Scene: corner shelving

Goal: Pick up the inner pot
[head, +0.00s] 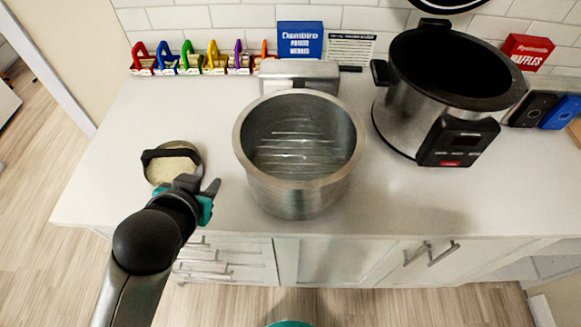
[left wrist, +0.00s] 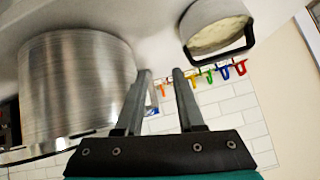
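The inner pot (head: 300,195) is a wide, empty-looking stainless steel pot. It stands upright on the counter in the middle of the head view. It also shows at the left of the left wrist view (left wrist: 75,90). My left gripper (head: 201,184) is left of the pot, apart from it, above the counter's front part. In the left wrist view my left gripper (left wrist: 161,72) has its two fingers apart with nothing between them. The cooker (head: 430,85), with a black rim and control panel, stands right of the pot. My right gripper is not seen.
A small round dish with a black handle (head: 174,163) sits beside my left gripper. A metal box (head: 298,75) stands close behind the pot. Coloured clips (head: 190,60) and a blue box (head: 300,40) line the wall. The counter (head: 100,185) is clear at the left.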

